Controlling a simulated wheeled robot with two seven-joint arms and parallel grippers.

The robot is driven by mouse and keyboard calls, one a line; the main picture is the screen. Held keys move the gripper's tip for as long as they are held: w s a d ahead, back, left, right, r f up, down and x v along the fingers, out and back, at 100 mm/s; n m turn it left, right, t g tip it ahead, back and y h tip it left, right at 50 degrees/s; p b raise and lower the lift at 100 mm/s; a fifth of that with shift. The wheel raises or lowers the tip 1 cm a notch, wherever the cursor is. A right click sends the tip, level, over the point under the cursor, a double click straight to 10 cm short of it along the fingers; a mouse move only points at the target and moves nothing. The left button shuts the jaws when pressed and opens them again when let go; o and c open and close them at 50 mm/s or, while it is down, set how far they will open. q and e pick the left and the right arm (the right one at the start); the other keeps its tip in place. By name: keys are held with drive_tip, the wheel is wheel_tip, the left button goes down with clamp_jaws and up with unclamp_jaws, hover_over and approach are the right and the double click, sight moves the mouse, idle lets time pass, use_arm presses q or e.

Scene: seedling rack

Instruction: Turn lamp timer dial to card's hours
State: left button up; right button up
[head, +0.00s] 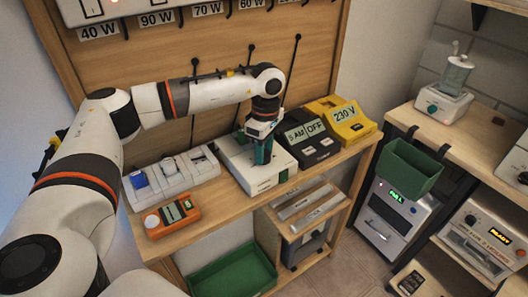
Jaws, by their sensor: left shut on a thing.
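To the right, a black unit (318,153) carries pale labels reading "5 AM" and "OFF". I cannot make out a separate hours card. My right gripper is not in view.
A yellow "230 V" unit (347,122) stands right of the black one. A white switch block (172,176) and an orange meter (172,217) are left of the box. A green tray (232,272) lies below; a green bin (410,168) hangs at right.

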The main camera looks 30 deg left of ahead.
sight(267, 152)
use_arm(q)
drive_tip(key=m+b, duration=0.2)
drive_tip(key=m, duration=0.2)
drive_tip(key=shift+s+m+b, duration=0.1)
drive_tip(key=shift+m+b, duration=0.35)
drive_tip(key=shift+m, duration=0.75)
drive_tip(key=o, duration=1)
drive_tip(key=shift+r, duration=0.1)
drive_tip(key=r, duration=0.8)
drive_tip(key=r+b, duration=0.1)
drive_tip(key=r, duration=0.3)
drive_tip(key=shift+w+d, duration=0.25)
drive_tip(key=shift+w, duration=0.05)
drive_tip(key=shift+f, duration=0.1)
